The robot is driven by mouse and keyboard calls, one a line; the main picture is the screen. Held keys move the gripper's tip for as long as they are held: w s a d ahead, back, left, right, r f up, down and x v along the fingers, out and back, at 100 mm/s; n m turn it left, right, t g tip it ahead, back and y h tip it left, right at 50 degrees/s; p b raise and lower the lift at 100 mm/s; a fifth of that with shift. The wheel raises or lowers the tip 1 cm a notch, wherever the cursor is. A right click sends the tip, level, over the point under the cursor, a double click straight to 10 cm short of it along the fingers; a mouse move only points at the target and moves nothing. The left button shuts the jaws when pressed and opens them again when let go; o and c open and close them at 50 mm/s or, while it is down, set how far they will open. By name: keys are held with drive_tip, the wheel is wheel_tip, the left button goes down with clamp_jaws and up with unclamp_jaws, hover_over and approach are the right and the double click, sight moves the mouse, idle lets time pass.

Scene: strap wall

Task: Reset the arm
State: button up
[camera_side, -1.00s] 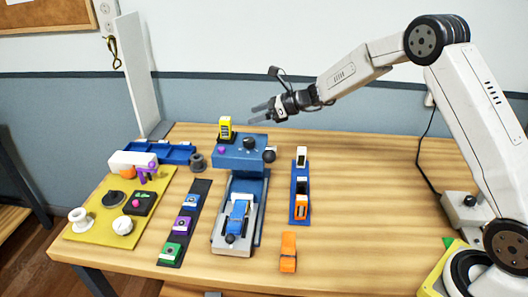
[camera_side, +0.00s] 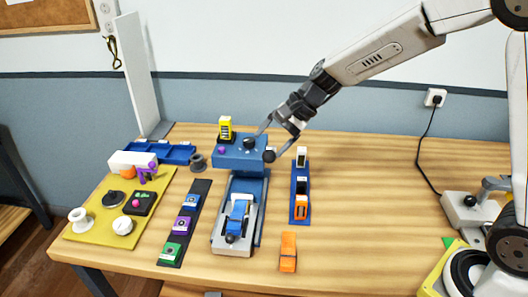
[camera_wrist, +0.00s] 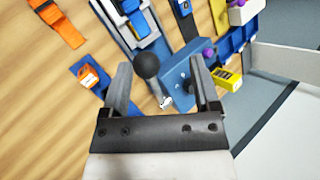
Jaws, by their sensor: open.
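My gripper (camera_side: 272,137) is open and empty, above the right edge of the blue machine head (camera_side: 240,152). In the wrist view my gripper (camera_wrist: 160,88) has its two fingers wide apart. A black ball knob (camera_wrist: 146,65) shows between the fingers, beside the blue head (camera_wrist: 180,78). I cannot tell from the side view whether a finger touches the head. A blue piece (camera_side: 237,218) lies in the grey fixture (camera_side: 232,245) below the head.
A yellow device (camera_side: 225,128) stands behind the head. A blue rail (camera_side: 300,213) with white, black and orange blocks is to the right. An orange block (camera_side: 288,252) lies in front of it. A black strip (camera_side: 171,250) with coloured blocks and a yellow mat (camera_side: 85,232) are left.

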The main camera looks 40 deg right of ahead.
drive_tip(key=s+d+f+n+h, duration=0.2)
drive_tip(key=s+f+n, duration=0.1)
drive_tip(key=s, duration=0.3)
drive_tip(key=s+d+f+n+h, duration=0.2)
drive_tip(key=s+d+f+n, duration=0.1)
drive_tip(key=s+n, duration=0.2)
drive_tip(key=s+d+f+n+g+h, duration=0.1)
drive_tip(key=s+d+f+n+h, duration=0.1)
drive_tip(key=s, duration=0.5)
drive_tip(key=shift+d+f+n+h, duration=0.35)
drive_tip(key=shift+d+n, duration=0.35)
drive_tip(key=shift+n, duration=0.4)
drive_tip(key=shift+c, duration=0.2)
